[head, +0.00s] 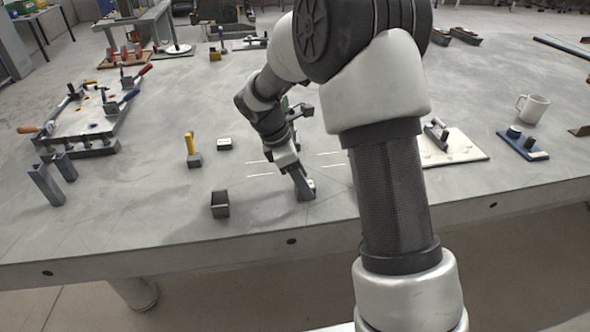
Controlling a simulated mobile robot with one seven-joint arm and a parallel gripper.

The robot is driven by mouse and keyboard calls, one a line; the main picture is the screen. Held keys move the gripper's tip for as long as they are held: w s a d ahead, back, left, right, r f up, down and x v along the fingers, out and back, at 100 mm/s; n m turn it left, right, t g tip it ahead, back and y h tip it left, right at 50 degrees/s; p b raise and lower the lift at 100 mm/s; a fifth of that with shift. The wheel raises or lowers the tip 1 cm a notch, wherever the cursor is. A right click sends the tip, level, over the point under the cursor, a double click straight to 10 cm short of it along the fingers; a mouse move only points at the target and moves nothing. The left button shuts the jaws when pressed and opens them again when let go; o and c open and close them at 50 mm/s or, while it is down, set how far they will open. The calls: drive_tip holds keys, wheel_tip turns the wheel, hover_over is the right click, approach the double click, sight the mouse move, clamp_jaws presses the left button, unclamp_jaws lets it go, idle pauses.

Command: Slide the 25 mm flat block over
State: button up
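My gripper (303,187) points down at the table (265,225), a little in from the front edge. A small grey block (309,185) shows right at the fingertips. Whether the fingers touch it or close on it is too small to tell. A low flat dark block (224,144) with a pale label on top lies farther back and to the left of my gripper, apart from it. No size marking can be read, so I cannot tell which one is the 25 mm block. Short white lines (328,153) mark the table just behind my gripper.
A dark open box (220,205) stands left of my gripper. A yellow-handled piece (191,150) is farther left. A clamp fixture (85,120) fills the left side. My arm hides the middle.

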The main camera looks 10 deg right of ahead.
drive_tip(key=shift+x, duration=0.95)
clamp_jaws()
